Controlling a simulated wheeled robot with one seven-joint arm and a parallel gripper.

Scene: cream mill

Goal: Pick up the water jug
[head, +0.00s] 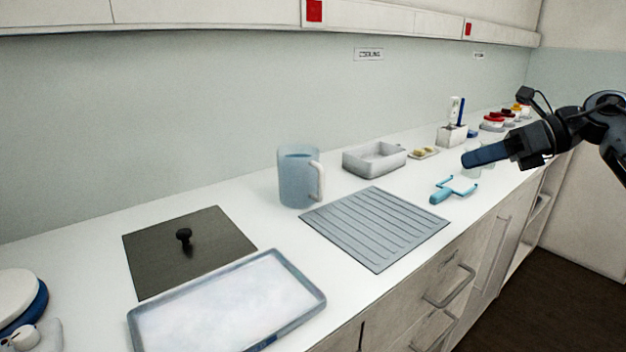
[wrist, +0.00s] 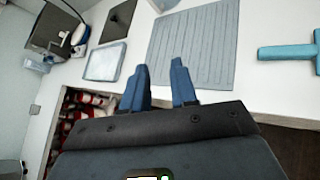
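The water jug (head: 297,178) is a translucent blue-grey jug with a pale handle on its right side. It stands upright on the white counter, at the back left corner of a ribbed grey mat (head: 375,227). My gripper (head: 468,160) is in the air at the right of the head view, well to the right of the jug and apart from it. In the wrist view my gripper's two blue fingers (wrist: 162,75) are spread with nothing between them. The jug does not show clearly in the wrist view.
A dark plate with a black knob (head: 184,236) and a tray of white material (head: 228,308) lie left of the mat. A white bin (head: 374,158) stands right of the jug. A blue-handled tool (head: 453,189) lies right of the mat. Drawer handles (head: 450,286) project from the counter front.

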